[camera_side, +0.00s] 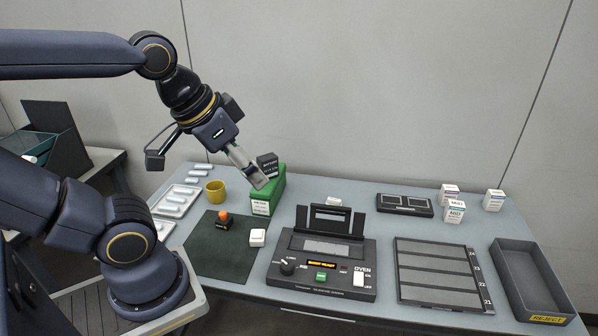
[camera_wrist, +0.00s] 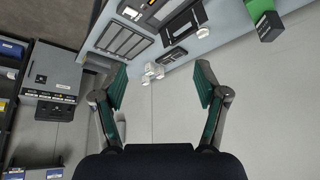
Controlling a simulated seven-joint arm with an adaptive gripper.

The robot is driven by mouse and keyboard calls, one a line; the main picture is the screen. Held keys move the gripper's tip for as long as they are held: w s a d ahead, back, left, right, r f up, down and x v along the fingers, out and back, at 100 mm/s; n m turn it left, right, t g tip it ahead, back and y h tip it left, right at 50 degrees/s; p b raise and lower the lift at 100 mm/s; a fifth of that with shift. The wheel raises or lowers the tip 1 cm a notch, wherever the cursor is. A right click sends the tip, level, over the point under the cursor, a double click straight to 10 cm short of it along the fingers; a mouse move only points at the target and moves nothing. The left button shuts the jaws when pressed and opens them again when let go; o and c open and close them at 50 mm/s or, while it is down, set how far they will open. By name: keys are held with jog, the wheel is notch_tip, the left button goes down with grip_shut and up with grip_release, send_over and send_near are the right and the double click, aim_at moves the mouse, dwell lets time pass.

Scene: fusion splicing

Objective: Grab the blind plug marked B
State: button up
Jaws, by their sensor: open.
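My gripper (camera_side: 258,178) is beside the upper left of a green box (camera_side: 266,198) in the side view. In the wrist view my gripper (camera_wrist: 161,84) has its two fingers wide apart with nothing between them. No marking B is legible in either view, so I cannot tell which thing is the blind plug. A small orange-topped black piece (camera_side: 224,219) stands on the dark mat (camera_side: 212,262). A small white block (camera_side: 257,238) lies at that mat's right edge. A dark labelled piece (camera_side: 267,161) shows above the green box.
A yellow cup (camera_side: 216,191) and white trays (camera_side: 178,200) stand at the left. A black machine marked OVEN (camera_side: 325,252) occupies the middle. A slotted rack (camera_side: 442,274), a reject bin (camera_side: 531,281) and small white labelled boxes (camera_side: 455,212) are at the right.

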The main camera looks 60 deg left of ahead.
jog(key=w+a+r, duration=0.2)
jog(key=w+a, duration=0.2)
jog(key=w, duration=0.3)
jog(key=w+a+f+n+g+y, duration=0.1)
jog(key=w+a+f+n, duration=0.1)
jog(key=a+f, duration=0.35)
jog(key=w+a+f+n+g, duration=0.1)
jog(key=w+a+f, duration=0.1)
jog(key=a, duration=0.6)
jog(key=n+g+h, duration=0.1)
jog(key=n+g, duration=0.3)
jog(key=n, duration=0.1)
send_over(223, 213)
notch_tip(223, 213, down, 13)
jog(key=f, duration=1)
jog(key=shift+a+f, duration=0.15)
jog(key=shift+a, duration=0.1)
notch_tip(223, 213, down, 6)
jog(key=shift+d+r, duration=0.1)
jog(key=shift+d, duration=0.05)
